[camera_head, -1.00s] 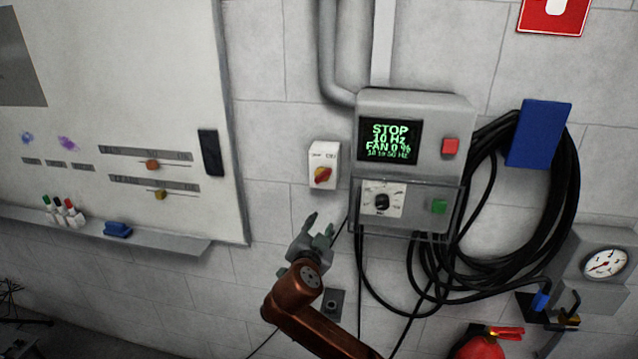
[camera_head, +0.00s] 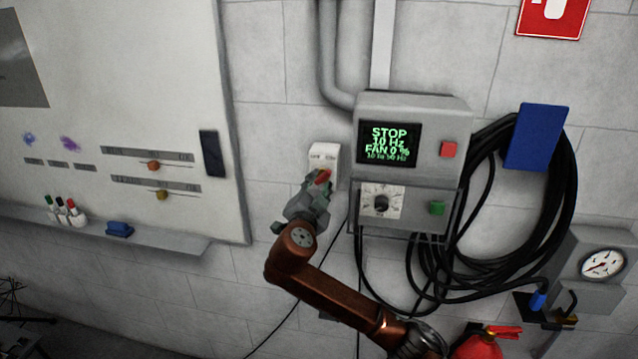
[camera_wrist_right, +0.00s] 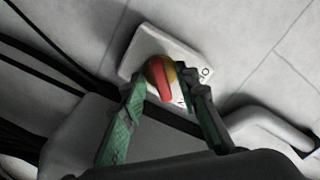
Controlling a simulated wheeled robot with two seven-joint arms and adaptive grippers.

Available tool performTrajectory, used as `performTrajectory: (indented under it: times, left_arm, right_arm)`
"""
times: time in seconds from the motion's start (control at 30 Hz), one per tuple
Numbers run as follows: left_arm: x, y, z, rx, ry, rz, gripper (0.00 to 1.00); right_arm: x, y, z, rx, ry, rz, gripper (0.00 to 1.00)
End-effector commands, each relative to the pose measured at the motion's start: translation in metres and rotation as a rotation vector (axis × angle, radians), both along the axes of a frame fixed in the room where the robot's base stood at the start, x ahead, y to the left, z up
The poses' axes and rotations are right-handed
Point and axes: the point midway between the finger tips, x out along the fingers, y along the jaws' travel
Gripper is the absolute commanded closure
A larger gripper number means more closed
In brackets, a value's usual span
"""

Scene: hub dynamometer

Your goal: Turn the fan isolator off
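The fan isolator is a small white box (camera_head: 324,156) on the wall, left of the grey control unit. Its red handle on a yellow disc shows in the right wrist view (camera_wrist_right: 162,78); in the head view the handle (camera_head: 320,178) is partly hidden by my right gripper (camera_head: 318,190). In the right wrist view my right gripper (camera_wrist_right: 160,95) is open, with one green-padded finger on each side of the handle. I cannot tell whether either finger touches it. My left gripper is not in view.
The grey control unit (camera_head: 455,112) reads STOP, 10 Hz, FAN 0 %, and has a red button (camera_head: 449,149), a green button (camera_head: 437,208) and a dial (camera_head: 381,203). Black cables (camera_head: 565,215) hang at right. A whiteboard (camera_head: 120,90) with a tray is at left.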

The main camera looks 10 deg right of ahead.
Motion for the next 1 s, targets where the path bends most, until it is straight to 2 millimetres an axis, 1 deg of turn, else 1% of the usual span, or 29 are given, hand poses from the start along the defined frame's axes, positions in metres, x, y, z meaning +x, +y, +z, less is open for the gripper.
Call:
performTrajectory:
  times: [0.2,0.6,1.0]
  left_arm:
    - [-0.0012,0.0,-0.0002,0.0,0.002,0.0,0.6]
    - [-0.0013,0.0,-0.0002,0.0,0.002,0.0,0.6]
    - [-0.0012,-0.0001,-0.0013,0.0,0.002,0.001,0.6]
  right_arm:
    - [0.0002,0.0002,-0.0003,0.0,0.0,0.001,0.72]
    - [0.0,0.0005,-0.0004,0.0,0.001,0.001,0.99]
    - [0.0002,0.001,-0.002,-0.009,0.008,0.002,1.0]
